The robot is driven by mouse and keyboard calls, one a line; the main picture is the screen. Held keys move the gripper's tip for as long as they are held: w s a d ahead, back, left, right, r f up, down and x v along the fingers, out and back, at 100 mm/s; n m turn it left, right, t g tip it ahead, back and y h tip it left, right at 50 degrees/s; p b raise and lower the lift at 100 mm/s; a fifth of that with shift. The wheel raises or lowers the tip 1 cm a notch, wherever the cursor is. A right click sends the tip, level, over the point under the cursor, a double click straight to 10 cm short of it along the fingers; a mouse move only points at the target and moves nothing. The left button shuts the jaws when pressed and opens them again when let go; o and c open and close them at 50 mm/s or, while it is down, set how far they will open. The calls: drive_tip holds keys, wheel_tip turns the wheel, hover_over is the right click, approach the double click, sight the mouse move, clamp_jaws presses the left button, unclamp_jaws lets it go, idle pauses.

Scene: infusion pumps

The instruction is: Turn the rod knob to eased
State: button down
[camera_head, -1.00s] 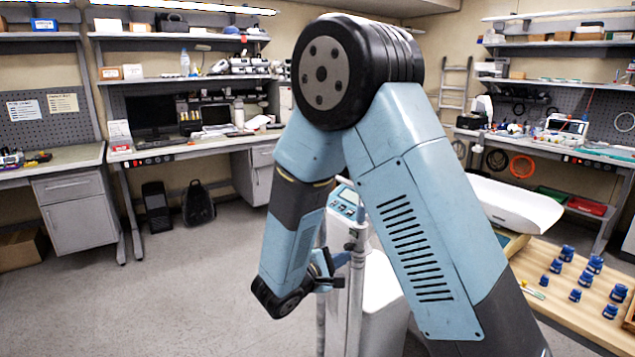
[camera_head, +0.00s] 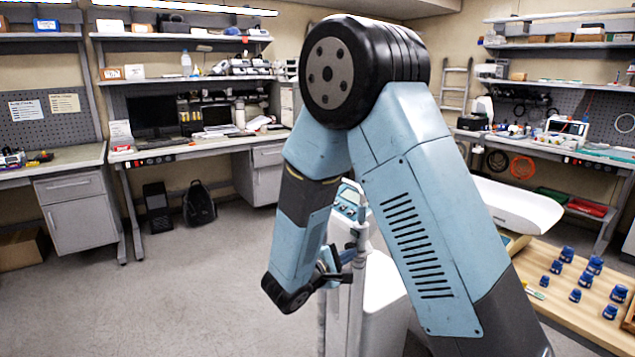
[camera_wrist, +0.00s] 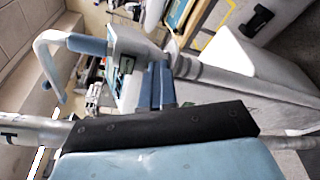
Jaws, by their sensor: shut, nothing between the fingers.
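A white cart (camera_head: 385,300) with a blue-topped device (camera_head: 350,203) and an upright grey rod (camera_head: 355,290) stands behind my arm, partly hidden by it. A grey collar sits on the rod below the device; it also shows in the wrist view (camera_wrist: 186,67). The rod knob is not clear in either view. My gripper (camera_head: 343,266) is shut and empty beside the rod, below the collar in the head view. In the wrist view, its blue fingers (camera_wrist: 157,84) overlap the rod near the collar. I cannot tell whether they touch it.
A wooden table (camera_head: 560,305) with several small blue jars and a white tray (camera_head: 515,203) stands to the right. Workbenches line the back and sides. The grey floor (camera_head: 190,290) at left is clear. A white handle (camera_wrist: 50,65) rises at left in the wrist view.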

drive_tip(key=shift+w+d+r, duration=0.35)
drive_tip(key=shift+r, duration=0.2)
drive_tip(key=shift+w+a+r, duration=0.1)
drive_tip(key=shift+w+r, duration=0.05)
drive_tip(key=shift+r, duration=0.2)
drive_tip(key=shift+w+a+r, duration=0.2)
drive_tip(key=shift+r, duration=0.05)
idle(0.5)
drive_tip(key=shift+s+d+r, duration=0.1)
drive_tip(key=shift+d+r, duration=0.05)
drive_tip(key=shift+r, duration=0.05)
drive_tip(key=shift+f, duration=0.1)
drive_tip(key=a+v, duration=0.1)
drive_tip(key=v, duration=0.5)
drive_tip(key=shift+w+f, duration=0.35)
drive_tip(key=shift+f, duration=0.1)
drive_tip(key=shift+a, duration=0.15)
